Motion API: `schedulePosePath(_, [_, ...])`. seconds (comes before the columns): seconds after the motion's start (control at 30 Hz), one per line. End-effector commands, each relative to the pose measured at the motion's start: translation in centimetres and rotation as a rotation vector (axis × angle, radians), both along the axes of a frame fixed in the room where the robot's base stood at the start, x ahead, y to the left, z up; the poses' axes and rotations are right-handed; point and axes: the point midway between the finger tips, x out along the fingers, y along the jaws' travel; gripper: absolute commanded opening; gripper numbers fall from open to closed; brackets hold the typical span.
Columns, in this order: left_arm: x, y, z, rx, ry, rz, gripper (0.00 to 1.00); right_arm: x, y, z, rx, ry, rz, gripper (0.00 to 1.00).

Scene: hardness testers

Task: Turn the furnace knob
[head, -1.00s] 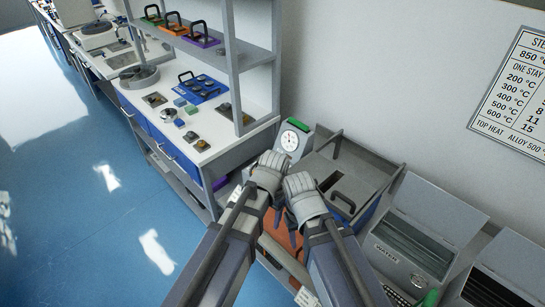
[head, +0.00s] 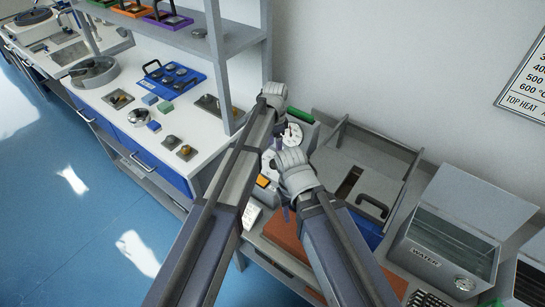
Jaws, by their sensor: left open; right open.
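A white round dial (head: 293,135) with dark marks sits on a small grey unit against the wall, between my two grippers. A second pale round face (head: 267,161) shows partly just left of my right gripper. I cannot tell which is the furnace knob. A grey box with a black handle (head: 371,207) on top, perhaps the furnace, stands to the right. My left gripper (head: 273,93) is open above and left of the dial, near the shelf post. My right gripper (head: 289,166) is open, just below the dial. Fingertips are mostly hidden, and no contact can be made out.
A grey water tank (head: 447,248) with a raised lid stands at the right. A white bench (head: 120,85) with a blue tray (head: 174,79) and a shelf post (head: 220,65) are close on the left. An orange-brown surface (head: 295,242) lies beneath my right arm.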

Motion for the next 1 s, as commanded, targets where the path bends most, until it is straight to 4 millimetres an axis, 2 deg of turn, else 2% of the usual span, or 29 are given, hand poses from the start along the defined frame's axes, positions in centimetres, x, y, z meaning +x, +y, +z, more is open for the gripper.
schedulePosePath(0.17, [0.0,0.0,-0.2,0.000,0.000,0.000,0.81,0.0,0.0,-0.2,0.000,0.000,0.000,0.50])
schedulePosePath(0.37, [0.0,0.0,-1.4,0.000,0.000,0.001,0.81,0.0,0.0,-1.4,0.000,0.000,0.000,0.50])
schedulePosePath(0.8, [-0.1,0.0,-6.9,0.000,0.000,0.001,0.81,0.0,0.0,-6.9,0.000,0.000,0.001,0.50])
schedulePosePath(1.0, [-0.1,0.0,-7.9,0.000,0.000,0.001,0.81,0.0,0.0,-7.9,0.000,0.000,0.001,0.50])
